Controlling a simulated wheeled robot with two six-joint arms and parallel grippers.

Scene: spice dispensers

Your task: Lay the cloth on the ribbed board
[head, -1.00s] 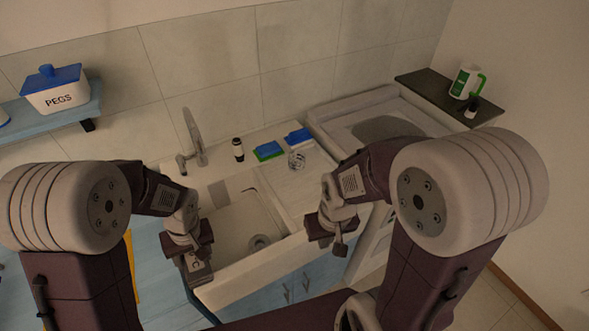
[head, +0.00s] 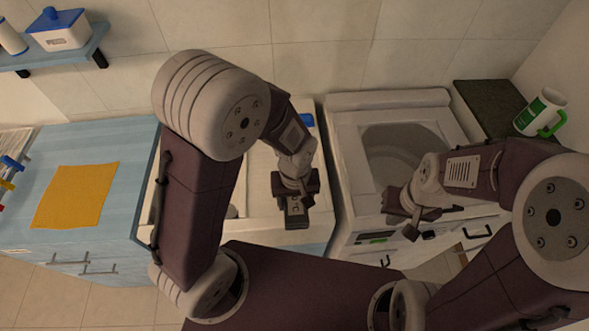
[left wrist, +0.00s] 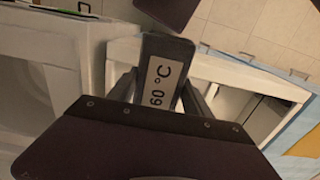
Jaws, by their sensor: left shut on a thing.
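The orange-yellow cloth (head: 76,195) lies flat on the blue counter (head: 125,150) at the left of the head view. A corner of it shows in the left wrist view (left wrist: 305,146). My left gripper (head: 297,212) is shut on a dark block labelled "60 °C" (left wrist: 166,76) and holds it over the front of the pale sink unit. My right gripper (head: 406,226) is empty in front of the white appliance, its fingers seeming apart. The ribbed board is not clearly seen; my left arm covers much of the sink unit, and no ribs can be made out.
The white appliance (head: 443,112) with a grey oval top stands right of the sink unit. A pegs box (head: 60,33) stands on the left wall shelf. Coloured items lie at the far left.

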